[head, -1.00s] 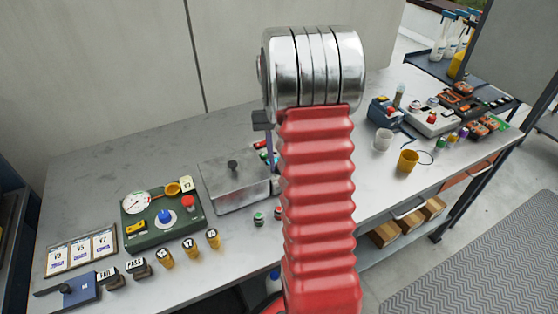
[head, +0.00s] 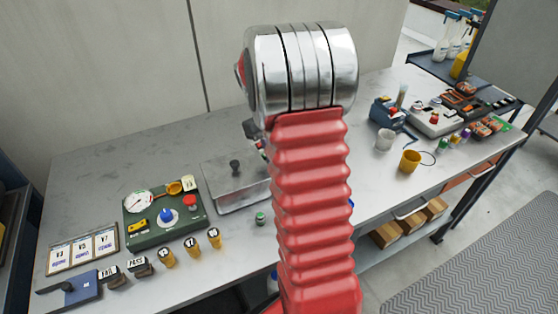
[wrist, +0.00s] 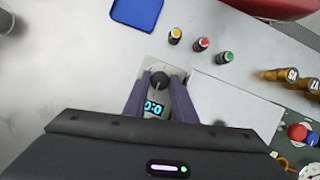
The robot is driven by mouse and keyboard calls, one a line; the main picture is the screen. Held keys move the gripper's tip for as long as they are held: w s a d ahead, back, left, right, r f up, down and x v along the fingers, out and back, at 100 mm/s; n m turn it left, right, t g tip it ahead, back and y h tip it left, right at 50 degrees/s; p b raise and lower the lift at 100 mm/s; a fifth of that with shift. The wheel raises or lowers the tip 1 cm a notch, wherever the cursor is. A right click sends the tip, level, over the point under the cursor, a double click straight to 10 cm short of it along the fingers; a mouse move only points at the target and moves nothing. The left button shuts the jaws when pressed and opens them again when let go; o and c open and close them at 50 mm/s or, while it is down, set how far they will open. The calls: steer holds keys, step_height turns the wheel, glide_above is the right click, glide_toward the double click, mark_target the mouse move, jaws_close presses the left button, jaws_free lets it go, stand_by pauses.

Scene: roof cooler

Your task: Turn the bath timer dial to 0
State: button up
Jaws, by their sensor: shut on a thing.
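The bath timer (wrist: 152,106) is a small pale unit with a lit cyan display, seen between my fingers in the wrist view. The display shows what looks like "0:0", with part of it covered by a finger. Its round black dial (wrist: 159,80) sits beyond the display. My gripper (wrist: 161,79) has its two dark purple fingers on either side of the dial, shut on it. Any mark on the dial is too small to read. In the head view my arm hides the timer and dial.
A lidded metal bath (head: 235,180) stands beside the timer. Small capped bottles (wrist: 201,44) and a blue tray (wrist: 137,12) lie beyond it. A green panel (head: 162,213) with gauge and knobs stands left of the bath. Cups (head: 410,161) stand at right.

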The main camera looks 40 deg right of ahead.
steer(key=shift+w, duration=0.15)
steer(key=o, duration=1)
steer(key=shift+o, duration=0.2)
steer(key=shift+r, duration=0.15)
steer(key=v, duration=1.3)
steer(key=shift+r, duration=0.2)
steer(key=shift+w, duration=0.1)
